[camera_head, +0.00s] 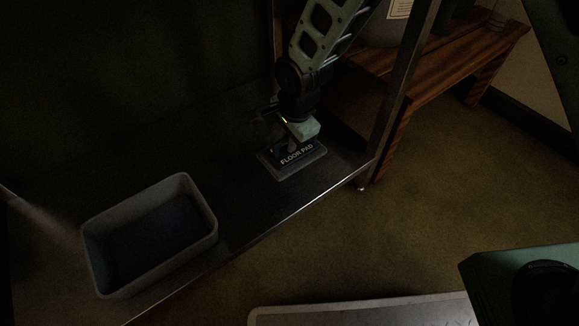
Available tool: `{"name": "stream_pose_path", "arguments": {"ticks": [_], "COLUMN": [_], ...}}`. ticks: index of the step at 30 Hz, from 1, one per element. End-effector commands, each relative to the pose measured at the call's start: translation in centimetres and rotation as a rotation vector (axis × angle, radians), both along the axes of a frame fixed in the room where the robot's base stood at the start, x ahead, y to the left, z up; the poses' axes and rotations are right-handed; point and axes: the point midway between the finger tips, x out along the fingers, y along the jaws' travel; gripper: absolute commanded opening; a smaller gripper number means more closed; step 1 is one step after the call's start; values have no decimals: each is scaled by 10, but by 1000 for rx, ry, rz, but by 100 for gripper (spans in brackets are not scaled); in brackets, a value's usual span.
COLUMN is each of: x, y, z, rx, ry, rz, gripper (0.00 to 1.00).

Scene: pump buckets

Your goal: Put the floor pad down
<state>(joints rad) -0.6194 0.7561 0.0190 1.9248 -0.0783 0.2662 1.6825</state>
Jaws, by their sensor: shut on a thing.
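The floor pad (293,161) is a dark flat block with "FLOOR PAD" in white letters. It is at the right part of a dark metal shelf, near the front edge. My gripper (290,140) comes down from above and is shut on the pad at its back side. The fingertips are dark and partly hidden by the wrist, and a pale green block-shaped part shows just above the label. I cannot tell whether the pad touches the shelf or is held slightly above it.
A grey open bin (150,235) stands on the shelf (245,205) at the left. A metal post rises at the shelf's right end. A wooden bench (440,65) stands behind on the right. A pale-rimmed tray or mat (370,312) lies on the floor in front.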

Motion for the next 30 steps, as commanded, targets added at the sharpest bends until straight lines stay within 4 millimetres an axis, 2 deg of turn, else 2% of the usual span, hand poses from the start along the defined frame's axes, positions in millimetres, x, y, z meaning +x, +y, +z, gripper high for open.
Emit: {"name": "stream_pose_path", "arguments": {"ticks": [1,8,15,30], "x": [0,0,0,0], "y": [0,0,0,0], "z": [-16,-39,-73,-80], "rx": [-1,0,0,0], "ry": [1,-1,0,0], "rz": [1,1,0,1], "gripper": [0,0,0,0]}}
